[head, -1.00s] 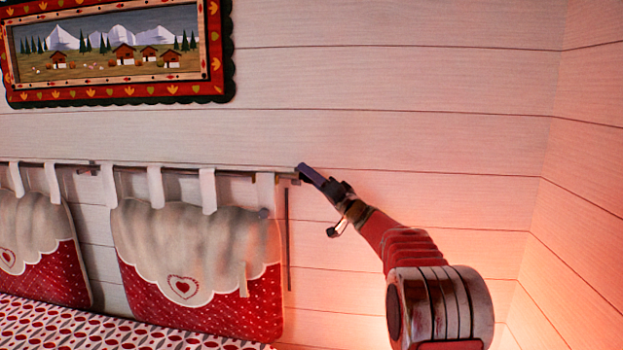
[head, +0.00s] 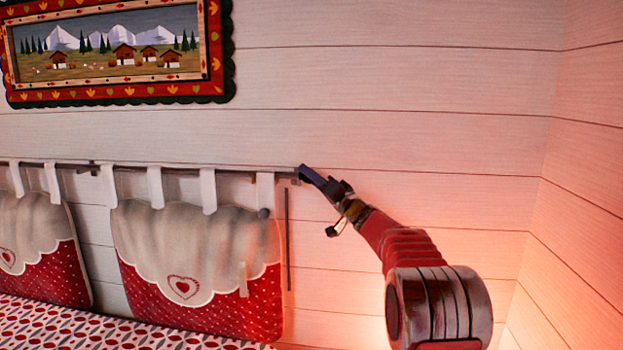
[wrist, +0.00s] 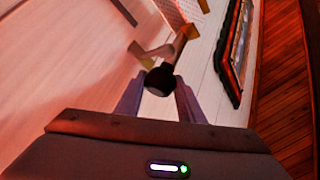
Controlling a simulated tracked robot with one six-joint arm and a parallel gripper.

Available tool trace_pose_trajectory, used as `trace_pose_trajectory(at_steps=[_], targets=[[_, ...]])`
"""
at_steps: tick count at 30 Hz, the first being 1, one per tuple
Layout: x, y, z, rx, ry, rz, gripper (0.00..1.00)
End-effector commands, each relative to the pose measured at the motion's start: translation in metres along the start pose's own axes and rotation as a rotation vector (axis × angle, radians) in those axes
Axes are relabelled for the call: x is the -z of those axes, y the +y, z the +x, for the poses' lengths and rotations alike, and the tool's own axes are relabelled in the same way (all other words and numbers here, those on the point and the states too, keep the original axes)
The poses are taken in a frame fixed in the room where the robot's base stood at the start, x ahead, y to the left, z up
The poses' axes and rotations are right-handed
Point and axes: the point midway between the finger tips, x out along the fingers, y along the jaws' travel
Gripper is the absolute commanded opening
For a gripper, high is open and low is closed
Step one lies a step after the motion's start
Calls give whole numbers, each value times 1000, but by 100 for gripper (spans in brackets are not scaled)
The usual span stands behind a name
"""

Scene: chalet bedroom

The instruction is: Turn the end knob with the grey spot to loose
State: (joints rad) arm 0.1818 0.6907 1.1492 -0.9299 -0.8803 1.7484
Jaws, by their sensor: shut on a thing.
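A dark round end knob (wrist: 160,80) sits between the two fingers of my gripper (wrist: 158,92) in the wrist view. The fingers are closed against its sides. In the head view my gripper (head: 308,174) is at the right end of the dark curtain-style rod (head: 237,174), and its fingers hide the knob there. I cannot make out a grey spot on the knob's face.
Padded red and white cushions (head: 200,295) hang by tabs from the rod. A thin dark upright bar (head: 287,240) is just right of them. A framed mountain picture (head: 118,97) hangs above. The plank wall to the right is bare.

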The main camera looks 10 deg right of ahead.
Motion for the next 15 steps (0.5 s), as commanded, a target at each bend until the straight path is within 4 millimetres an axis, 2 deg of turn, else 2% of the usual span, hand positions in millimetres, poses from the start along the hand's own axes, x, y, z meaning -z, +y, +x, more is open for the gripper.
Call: trace_pose_trajectory(at_steps=[15], targets=[[-1, 6, -2, 81, 46, -99, 12]])
